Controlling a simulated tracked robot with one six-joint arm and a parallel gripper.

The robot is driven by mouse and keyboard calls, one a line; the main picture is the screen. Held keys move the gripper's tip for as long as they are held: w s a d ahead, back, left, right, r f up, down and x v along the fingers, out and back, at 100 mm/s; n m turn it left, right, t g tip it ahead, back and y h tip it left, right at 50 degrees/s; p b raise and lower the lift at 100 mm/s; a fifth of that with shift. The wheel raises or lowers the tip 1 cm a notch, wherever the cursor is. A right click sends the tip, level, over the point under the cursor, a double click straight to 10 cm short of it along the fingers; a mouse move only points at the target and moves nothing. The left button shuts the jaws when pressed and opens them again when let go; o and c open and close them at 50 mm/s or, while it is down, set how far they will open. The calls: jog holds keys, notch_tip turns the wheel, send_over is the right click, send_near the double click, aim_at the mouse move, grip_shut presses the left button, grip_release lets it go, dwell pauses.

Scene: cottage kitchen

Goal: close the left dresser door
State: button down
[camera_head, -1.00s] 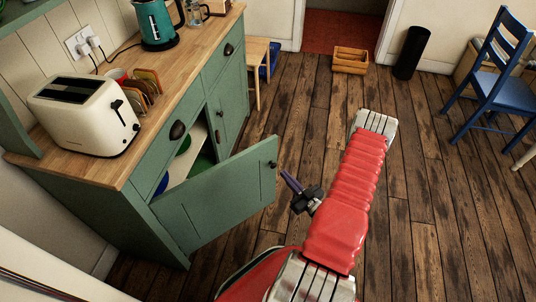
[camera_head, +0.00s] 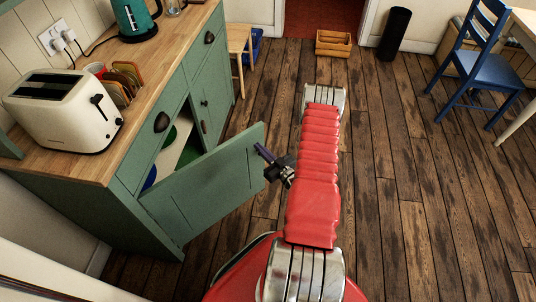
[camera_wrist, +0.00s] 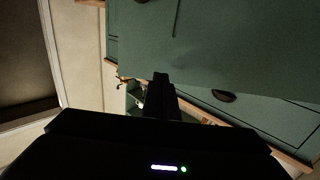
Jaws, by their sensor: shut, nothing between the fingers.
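The green left dresser door (camera_head: 213,182) stands open, swung out from the dresser front, with its cupboard inside showing behind it. My gripper (camera_head: 262,153) is shut and empty. Its dark, narrow fingertips are at the free edge of the door, on its outer side; I cannot tell whether they touch it. In the wrist view my fingers (camera_wrist: 163,92) point up at a green panel (camera_wrist: 200,45) that fills much of the picture. The door's knob is not visible in the head view, hidden or out of sight near my fingers.
The green dresser (camera_head: 130,215) carries a cream toaster (camera_head: 62,115), a toast rack (camera_head: 122,82) and a teal kettle (camera_head: 133,18). A wooden stool (camera_head: 240,48) stands beyond it. A wooden crate (camera_head: 333,43), black bin (camera_head: 394,34) and blue chair (camera_head: 485,70) stand farther off.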

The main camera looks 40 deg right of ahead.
aim_at(248, 137)
jog(key=w, duration=0.4)
jog(key=shift+w+d, duration=0.15)
jog(key=shift+w, duration=0.25)
